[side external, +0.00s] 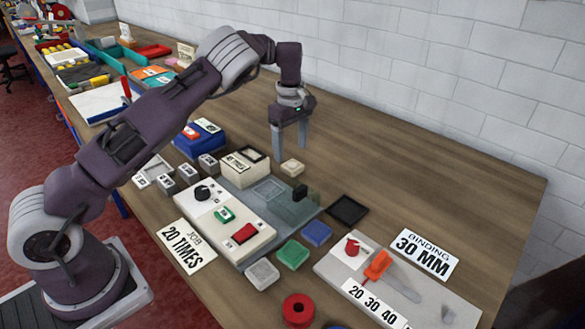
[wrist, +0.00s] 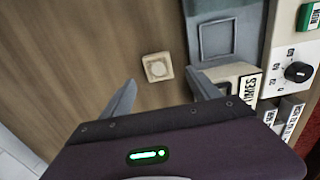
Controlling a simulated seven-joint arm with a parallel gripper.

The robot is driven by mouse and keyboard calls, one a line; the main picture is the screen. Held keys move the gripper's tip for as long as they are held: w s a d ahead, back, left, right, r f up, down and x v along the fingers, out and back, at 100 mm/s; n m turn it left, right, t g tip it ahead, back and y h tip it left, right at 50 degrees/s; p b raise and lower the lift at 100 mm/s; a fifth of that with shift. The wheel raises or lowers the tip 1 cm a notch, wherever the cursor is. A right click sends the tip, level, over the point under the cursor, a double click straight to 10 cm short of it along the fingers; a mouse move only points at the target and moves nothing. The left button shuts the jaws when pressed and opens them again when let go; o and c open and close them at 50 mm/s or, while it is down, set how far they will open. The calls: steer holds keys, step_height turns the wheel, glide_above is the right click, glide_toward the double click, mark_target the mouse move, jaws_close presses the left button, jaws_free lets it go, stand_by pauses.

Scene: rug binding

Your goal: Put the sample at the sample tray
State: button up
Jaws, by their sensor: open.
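A small beige square block (side external: 292,167), which looks like the sample, lies on the wooden table beside the machine. It also shows in the wrist view (wrist: 157,67), with a paler square on top. My gripper (side external: 289,149) is above it, open and empty, fingers pointing down. In the wrist view the block appears just beyond the gap between my fingertips (wrist: 160,84). A flat black square tray (side external: 347,209), probably the sample tray, lies empty on the table right of the machine. No label on it is readable.
The machine (side external: 232,227) with a knob and buttons stands left of the block. Blue (side external: 316,232), green (side external: 292,254) and grey (side external: 262,273) squares lie in front of it. A beige box (side external: 245,167) is close to my gripper's left. The table toward the wall is clear.

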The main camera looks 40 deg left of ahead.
mark_target(291, 163)
steer(key=f, duration=0.5)
steer(key=shift+w+a, duration=0.15)
steer(key=shift+a, duration=0.1)
jaws_close()
step_height(291, 163, up, 9)
steer(key=s+d+r, duration=0.2)
steer(key=d, duration=1.8)
steer(key=f, duration=1)
steer(key=shift+d+f, duration=0.2)
steer(key=shift+d, duration=0.05)
